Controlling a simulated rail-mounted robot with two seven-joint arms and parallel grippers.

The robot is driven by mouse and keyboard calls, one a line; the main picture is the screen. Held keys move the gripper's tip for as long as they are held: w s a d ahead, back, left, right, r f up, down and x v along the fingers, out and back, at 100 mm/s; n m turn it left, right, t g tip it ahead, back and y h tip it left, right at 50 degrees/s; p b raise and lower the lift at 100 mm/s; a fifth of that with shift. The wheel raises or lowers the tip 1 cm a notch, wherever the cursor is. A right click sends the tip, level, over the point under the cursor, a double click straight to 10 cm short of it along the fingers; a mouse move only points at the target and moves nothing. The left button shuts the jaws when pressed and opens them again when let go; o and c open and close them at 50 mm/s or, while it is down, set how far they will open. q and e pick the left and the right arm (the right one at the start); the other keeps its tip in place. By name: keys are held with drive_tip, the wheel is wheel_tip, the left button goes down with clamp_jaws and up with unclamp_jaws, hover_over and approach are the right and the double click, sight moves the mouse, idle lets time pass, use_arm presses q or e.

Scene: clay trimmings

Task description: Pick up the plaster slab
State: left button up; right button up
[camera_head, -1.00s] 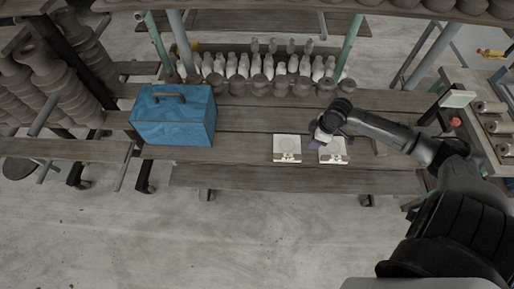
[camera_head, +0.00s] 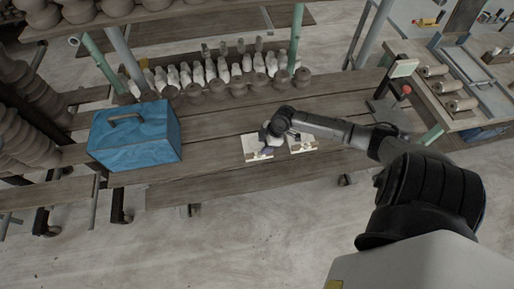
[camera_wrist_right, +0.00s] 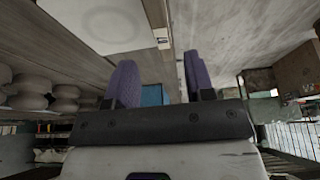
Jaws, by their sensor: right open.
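Two pale square plaster slabs lie side by side on the plank bench in the head view: a left slab (camera_head: 254,146) and a right slab (camera_head: 303,144). My right gripper (camera_head: 267,149) is above the right edge of the left slab, and part of that slab is hidden behind it. In the right wrist view its two purple fingers (camera_wrist_right: 161,82) stand apart with nothing between them. A pale slab (camera_wrist_right: 95,20) with a faint round mark shows at the top left there. I cannot tell how high the fingers are. My left gripper is out of view.
A blue box (camera_head: 135,140) with a handle stands at the left of the bench (camera_head: 200,188). Several grey pots and white bottles line the back of the bench. Green posts rise behind. The bench front around the slabs is clear.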

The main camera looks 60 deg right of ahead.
sight(257, 144)
drive_tip(key=shift+s+x, duration=0.1)
drive_tip(key=shift+x, duration=1.1)
drive_tip(key=shift+s+x, duration=0.15)
drive_tip(key=shift+x, duration=1.05)
drive_tip(key=shift+w+a+f, duration=0.1)
drive_tip(key=shift+f, duration=0.3)
drive_tip(key=shift+f, duration=0.25)
clamp_jaws()
